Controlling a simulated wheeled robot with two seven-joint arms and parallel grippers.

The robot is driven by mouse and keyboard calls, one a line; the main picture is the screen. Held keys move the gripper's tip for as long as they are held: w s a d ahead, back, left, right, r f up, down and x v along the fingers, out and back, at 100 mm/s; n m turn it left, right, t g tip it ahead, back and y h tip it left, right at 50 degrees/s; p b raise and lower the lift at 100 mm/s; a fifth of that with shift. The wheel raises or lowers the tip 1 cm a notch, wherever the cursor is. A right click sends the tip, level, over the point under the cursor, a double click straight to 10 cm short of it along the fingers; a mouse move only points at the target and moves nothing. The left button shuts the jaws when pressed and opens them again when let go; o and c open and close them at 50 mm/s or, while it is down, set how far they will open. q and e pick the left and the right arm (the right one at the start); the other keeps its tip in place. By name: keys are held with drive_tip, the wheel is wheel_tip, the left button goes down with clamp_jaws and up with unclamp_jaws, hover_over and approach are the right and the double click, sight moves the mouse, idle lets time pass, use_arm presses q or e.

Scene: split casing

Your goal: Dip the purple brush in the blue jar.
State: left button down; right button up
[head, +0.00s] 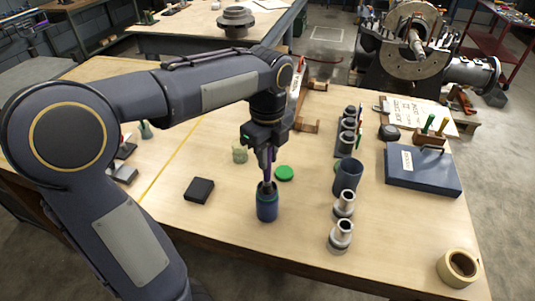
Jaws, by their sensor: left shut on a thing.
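My left gripper (267,147) points down above the work table and is shut on the purple brush (267,168). The brush is upright, and its lower end is at the mouth of the blue jar (267,207). The tip seems to be inside the jar, but the rim hides how deep it goes. The jar stands upright on the table, directly below the gripper. My right gripper is not in view.
A green disc (284,173) lies just behind the jar, and a pale green pot (240,154) stands behind left. A black block (199,190) lies left. A dark cup (348,178) and metal flanged parts (341,236) stand right. The table in front is clear.

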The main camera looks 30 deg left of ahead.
use_arm(q)
drive_tip(key=shift+f, duration=0.55)
idle(1.2)
wheel_tip(320, 180, up, 7)
drive_tip(key=p, duration=0.6)
idle(0.9)
